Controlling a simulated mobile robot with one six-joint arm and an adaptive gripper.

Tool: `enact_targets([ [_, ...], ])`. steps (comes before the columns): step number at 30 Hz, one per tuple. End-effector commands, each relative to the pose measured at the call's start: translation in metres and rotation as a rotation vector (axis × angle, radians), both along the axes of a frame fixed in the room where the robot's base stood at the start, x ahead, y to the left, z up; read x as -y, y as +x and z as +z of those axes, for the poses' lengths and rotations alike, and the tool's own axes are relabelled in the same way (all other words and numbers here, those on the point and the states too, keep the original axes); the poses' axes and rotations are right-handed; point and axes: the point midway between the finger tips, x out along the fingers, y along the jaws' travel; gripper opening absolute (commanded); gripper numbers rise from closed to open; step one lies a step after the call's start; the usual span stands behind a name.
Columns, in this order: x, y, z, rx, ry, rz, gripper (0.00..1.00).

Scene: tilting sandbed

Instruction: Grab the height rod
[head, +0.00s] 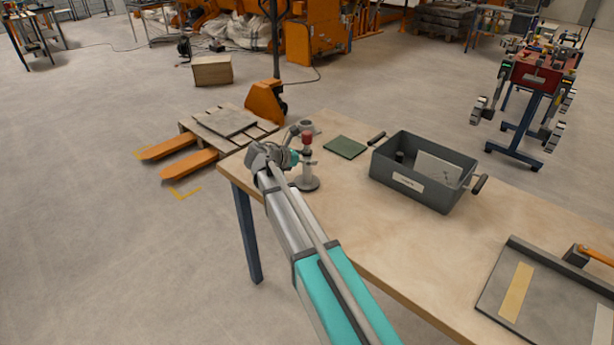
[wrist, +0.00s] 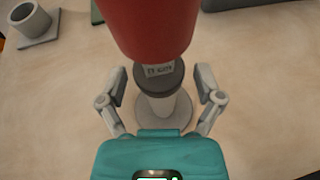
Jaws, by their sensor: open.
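The height rod (head: 307,139) stands upright near the far left end of the wooden table, with a red top, a pale stem and a round grey base. In the wrist view its red top (wrist: 148,25) is large and close, with a small printed label below it and a dark grey collar above the pale stem. My gripper (wrist: 160,78) is open, one finger on each side of the rod at collar height, with a visible gap on both sides. In the head view my gripper (head: 298,156) reaches the rod from the left and partly covers it.
A grey cup-like piece on a plate (wrist: 31,22) stands beyond the rod, at upper left. A green mat (head: 345,147) and a grey handled bin (head: 410,188) lie to the right. A dark board (head: 495,292) is at the near right. The tabletop between is clear.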

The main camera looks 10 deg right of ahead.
Motion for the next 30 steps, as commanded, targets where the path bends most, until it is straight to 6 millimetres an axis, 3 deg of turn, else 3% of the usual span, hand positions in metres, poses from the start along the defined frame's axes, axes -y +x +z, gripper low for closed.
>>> enact_targets([
  [13,-0.0002,-0.0002,0.0003,0.000,0.000,0.000,0.85],
  [27,-0.0001,-0.0003,0.0003,0.000,0.000,0.000,0.00],
  [30,-0.0001,-0.0001,0.0003,0.000,0.000,0.000,0.00],
])
